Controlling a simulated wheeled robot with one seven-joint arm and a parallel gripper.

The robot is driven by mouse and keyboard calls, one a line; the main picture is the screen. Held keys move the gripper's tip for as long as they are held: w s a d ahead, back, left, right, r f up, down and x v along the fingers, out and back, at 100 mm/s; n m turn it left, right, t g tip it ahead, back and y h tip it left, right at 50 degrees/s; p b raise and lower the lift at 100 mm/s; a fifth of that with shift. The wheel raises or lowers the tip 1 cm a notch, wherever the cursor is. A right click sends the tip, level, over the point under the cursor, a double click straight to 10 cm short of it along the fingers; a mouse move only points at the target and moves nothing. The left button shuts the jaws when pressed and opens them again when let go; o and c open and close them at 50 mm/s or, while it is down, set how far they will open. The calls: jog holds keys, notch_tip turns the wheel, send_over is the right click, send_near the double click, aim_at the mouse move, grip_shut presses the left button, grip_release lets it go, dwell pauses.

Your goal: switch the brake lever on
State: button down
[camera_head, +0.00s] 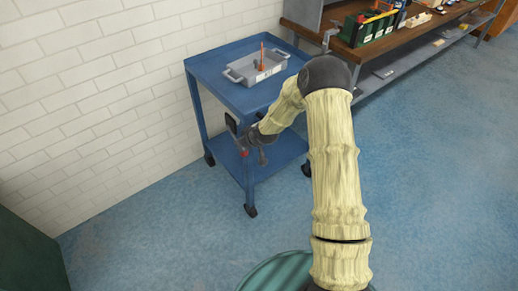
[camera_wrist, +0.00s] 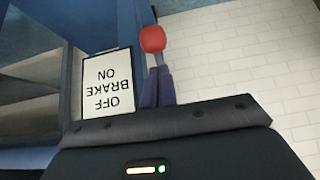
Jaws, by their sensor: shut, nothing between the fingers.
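The brake lever's red knob (camera_wrist: 152,39) shows in the wrist view at the side of the blue trolley (camera_wrist: 127,22). Its stem runs down toward the two narrow dark fingers of my gripper (camera_wrist: 158,72), which are shut and empty. The fingertips are close to the lever; whether they touch it I cannot tell. A white label (camera_wrist: 107,84) left of the fingers appears upside down, with ON above BRAKE and OFF. In the head view, my gripper (camera_head: 246,143) is at the front corner of the trolley (camera_head: 208,72), beside a small red spot. The lever's lower part and pivot are hidden.
A grey tray (camera_head: 238,76) with an orange-handled tool (camera_head: 262,56) stands on the trolley top. A white brick wall (camera_head: 90,85) is close on the left. A wooden workbench (camera_head: 400,42) stands at the back right. Blue floor (camera_head: 440,170) is clear to the right.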

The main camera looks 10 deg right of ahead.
jog(key=s+d+r, duration=0.4)
jog(key=s+d, duration=0.1)
jog(key=s, duration=0.4)
dwell(0.3)
jog(key=s+d+r+m+g+h, duration=0.2)
jog(key=s+r+m, duration=0.1)
jog(key=s+r, duration=0.65)
jog(key=s+d+r+m+g+h, duration=0.25)
jog(key=s+r, duration=0.35)
jog(key=s, duration=0.7)
notch_tip(320, 180, up, 16)
jog(key=p, duration=1.6)
jog(key=shift+w+r+y+p, duration=0.25)
jog(key=shift+y+p, duration=0.1)
jog(key=shift+y, duration=0.1)
jog(key=shift+f+t, duration=0.1)
jog(key=shift+t, duration=0.15)
